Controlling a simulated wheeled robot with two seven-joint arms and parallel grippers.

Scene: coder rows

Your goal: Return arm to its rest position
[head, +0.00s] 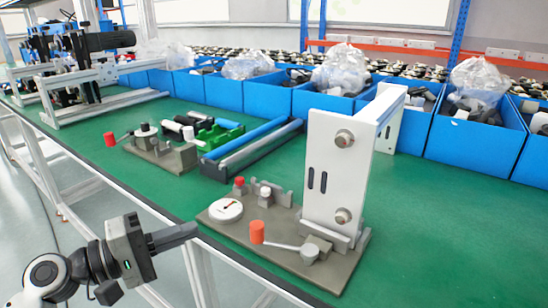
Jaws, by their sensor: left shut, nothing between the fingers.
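My left gripper (176,236) is at the lower left of the head view, in front of the table's front edge. Its fingers are together, with nothing between them, and point right toward the grey fixture. It appears apart from the table and everything on it. My left arm comes in from the lower left corner. My right gripper is not in view.
A green table (255,262) bears a grey fixture (330,272) with a white upright plate (333,170), a round dial (226,210) and a red-knobbed lever (257,232). A smaller fixture (172,155) stands farther left. Blue bins (320,106) line the back.

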